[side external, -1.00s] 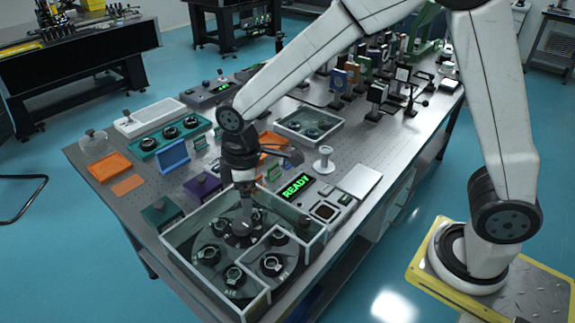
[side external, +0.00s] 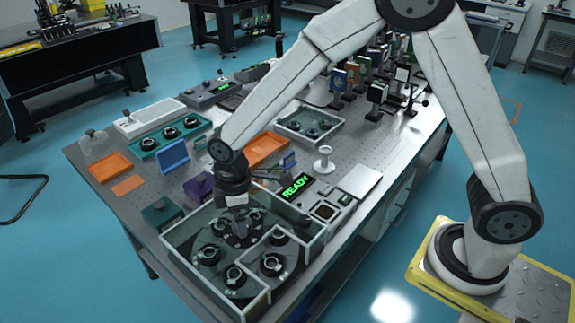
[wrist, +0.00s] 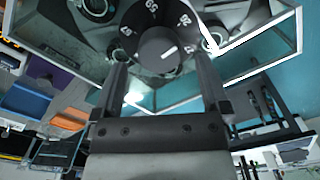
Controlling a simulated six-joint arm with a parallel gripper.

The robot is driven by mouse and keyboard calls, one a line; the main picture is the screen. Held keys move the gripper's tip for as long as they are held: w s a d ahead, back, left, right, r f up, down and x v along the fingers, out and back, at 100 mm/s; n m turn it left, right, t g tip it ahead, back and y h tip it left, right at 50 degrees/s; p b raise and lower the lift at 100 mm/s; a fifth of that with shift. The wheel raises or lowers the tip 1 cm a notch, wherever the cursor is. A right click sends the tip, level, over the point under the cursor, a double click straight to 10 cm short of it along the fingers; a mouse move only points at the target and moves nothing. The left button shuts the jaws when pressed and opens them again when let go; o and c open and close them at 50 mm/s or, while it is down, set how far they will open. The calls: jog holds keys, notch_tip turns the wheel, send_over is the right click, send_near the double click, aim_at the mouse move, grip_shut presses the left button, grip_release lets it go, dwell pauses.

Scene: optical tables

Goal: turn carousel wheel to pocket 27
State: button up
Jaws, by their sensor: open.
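The carousel wheel (side external: 246,256) is a dark round plate carrying several round mounts, inside a clear-walled, pale-rimmed enclosure. My gripper (side external: 239,222) points down over its central hub in the side view. In the wrist view, my open gripper (wrist: 160,78) has a finger on each side of a black round knob (wrist: 158,55). The knob has a white pointer mark and white numbers around it, tilted and hard to read surely. No contact between fingers and knob can be made out. The fingertips are partly hidden in the side view.
The enclosure's pale rim (side external: 303,259) surrounds the wheel closely, with an inner wall near the front right. A green READY display (side external: 297,186) stands behind it on the right. A dark green box (side external: 162,213) and a purple box (side external: 199,186) are near its left side.

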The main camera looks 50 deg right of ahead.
jog(key=shift+f, duration=1.3)
grip_shut()
